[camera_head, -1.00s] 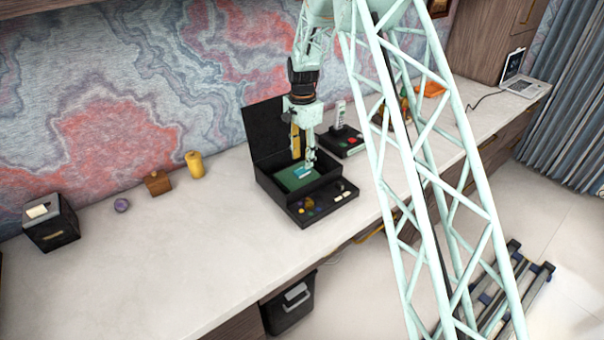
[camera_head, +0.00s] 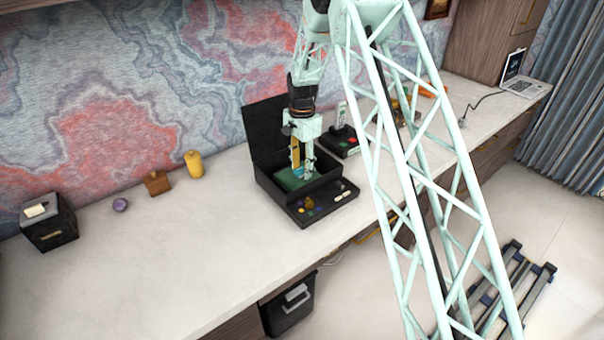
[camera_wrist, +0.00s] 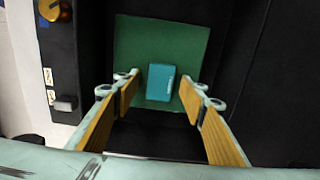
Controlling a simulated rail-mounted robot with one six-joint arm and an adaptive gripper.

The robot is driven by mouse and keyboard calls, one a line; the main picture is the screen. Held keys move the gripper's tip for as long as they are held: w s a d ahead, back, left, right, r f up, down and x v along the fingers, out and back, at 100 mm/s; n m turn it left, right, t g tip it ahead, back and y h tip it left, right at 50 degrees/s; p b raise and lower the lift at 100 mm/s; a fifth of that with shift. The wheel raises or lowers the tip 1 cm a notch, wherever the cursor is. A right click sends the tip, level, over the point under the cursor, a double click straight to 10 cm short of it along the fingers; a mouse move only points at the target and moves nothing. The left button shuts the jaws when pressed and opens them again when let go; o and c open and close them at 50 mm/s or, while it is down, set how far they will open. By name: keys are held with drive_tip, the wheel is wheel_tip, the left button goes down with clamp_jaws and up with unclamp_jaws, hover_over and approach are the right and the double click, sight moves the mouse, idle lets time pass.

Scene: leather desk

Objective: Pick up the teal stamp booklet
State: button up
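The teal stamp booklet (camera_wrist: 160,82) lies on a green square mat (camera_wrist: 128,48) inside the open black box (camera_head: 264,184). In the wrist view it sits between the two wood-toned fingers of my gripper (camera_wrist: 162,90), with a gap on each side. My gripper (camera_head: 302,176) is open and points down into the box in the head view. There the booklet is mostly hidden by the fingers. I cannot tell the exact height of the fingertips above the mat.
The box's raised lid (camera_head: 265,124) stands behind the gripper. A front tray (camera_head: 325,206) holds several small items. A black stand (camera_head: 342,140) is right of the box. A yellow cylinder (camera_head: 194,164) and wooden block (camera_head: 157,183) stand left. The counter's left part is mostly clear.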

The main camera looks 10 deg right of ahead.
sight(302, 170)
drive_tip(key=shift+c, duration=0.9)
drive_tip(key=c, duration=0.7)
drive_tip(key=shift+r+p, duration=0.8)
drive_tip(key=shift+r, duration=4.2)
